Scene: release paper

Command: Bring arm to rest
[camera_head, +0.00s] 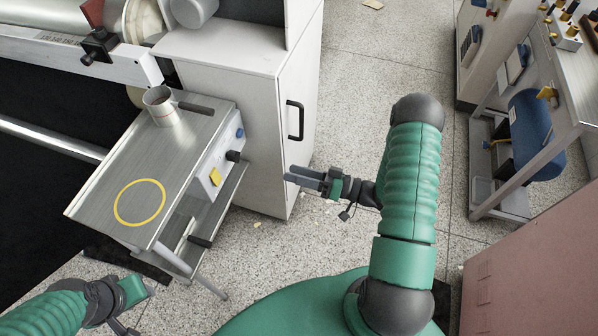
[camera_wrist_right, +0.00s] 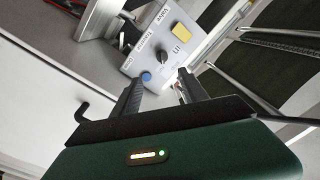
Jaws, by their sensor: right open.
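My right arm (camera_head: 405,190) reaches up and forward from my green base, and its gripper (camera_head: 292,175) points left in front of the white cabinet. In the right wrist view the two dark fingers (camera_wrist_right: 159,80) stand apart with nothing between them. Beyond them is a control panel (camera_wrist_right: 160,50) with a blue button, a black knob and a yellow switch.
A metal stand (camera_head: 105,190) bears a yellow ring mark and a small metal cup (camera_head: 160,105). A white cabinet (camera_head: 245,110) with a black handle stands behind the right gripper. A workbench (camera_head: 560,80) and a pinkish box (camera_head: 530,270) are at the right. Speckled floor (camera_head: 350,110) lies open between.

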